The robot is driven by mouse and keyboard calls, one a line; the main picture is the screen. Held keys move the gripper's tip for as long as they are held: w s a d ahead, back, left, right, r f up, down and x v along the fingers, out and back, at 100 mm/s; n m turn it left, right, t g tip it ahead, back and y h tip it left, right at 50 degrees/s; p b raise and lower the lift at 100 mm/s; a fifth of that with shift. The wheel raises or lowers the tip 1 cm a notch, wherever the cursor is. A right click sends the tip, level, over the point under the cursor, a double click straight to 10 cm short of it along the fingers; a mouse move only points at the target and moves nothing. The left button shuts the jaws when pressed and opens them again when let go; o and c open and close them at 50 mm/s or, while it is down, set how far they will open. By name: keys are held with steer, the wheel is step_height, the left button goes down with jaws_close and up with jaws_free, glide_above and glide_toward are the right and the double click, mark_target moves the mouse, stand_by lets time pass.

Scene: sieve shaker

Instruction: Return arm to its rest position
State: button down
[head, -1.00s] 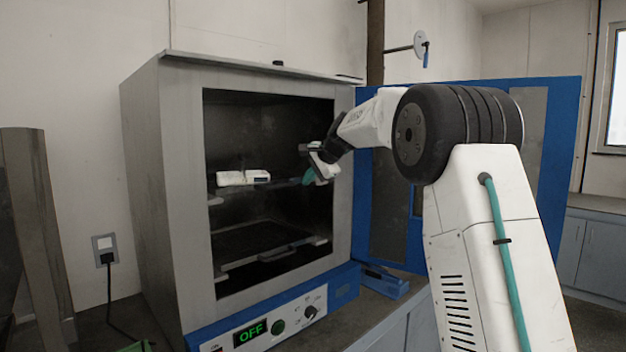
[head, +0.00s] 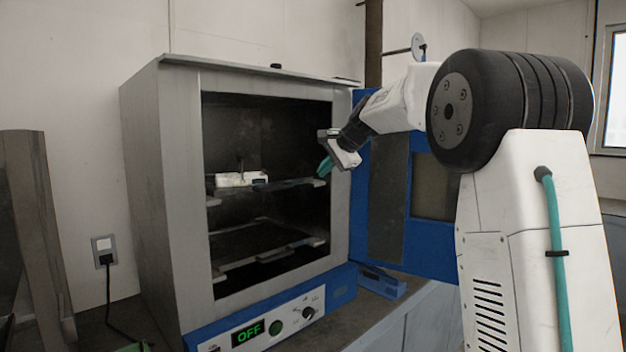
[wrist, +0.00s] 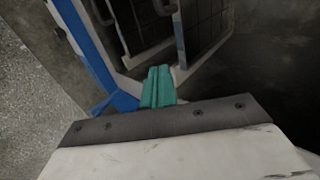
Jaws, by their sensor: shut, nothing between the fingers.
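My gripper (head: 325,166) is at the right side of the oven's open front, with its teal fingers pointing down and left. It is shut and empty. The wrist view shows the teal fingers (wrist: 158,88) together, with dark racks and a blue edge beyond them. My arm reaches in from the right, its large black joint in front of the blue oven door. The oven (head: 185,200) stands open, and its display reads OFF. A white block-like object (head: 241,179) sits on the upper shelf at the left, apart from my gripper.
The blue oven door (head: 388,240) is swung open to the right, behind my arm. A lower shelf (head: 262,240) in the oven looks empty. A small blue part (head: 385,281) lies on the counter by the oven. A metal piece (head: 35,230) stands at far left.

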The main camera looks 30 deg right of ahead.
steer(key=s+a+f+n+g+h, duration=0.1)
steer(key=s+a+f+n, duration=0.4)
steer(key=s, duration=1.1)
steer(key=s+a+f+n+g, duration=0.4)
steer(key=s+f, duration=0.4)
steer(key=s, duration=0.9)
steer(key=s+a+f+n+g+h, duration=0.1)
steer(key=s+a+f+n, duration=0.4)
steer(key=s, duration=1.1)
steer(key=a+f+g, duration=0.1)
steer(key=a+f, duration=0.1)
steer(key=a, duration=0.1)
steer(key=shift+s+f+n+g+h, duration=0.15)
steer(key=shift+f+n+g+h, duration=0.15)
steer(key=shift+n, duration=0.1)
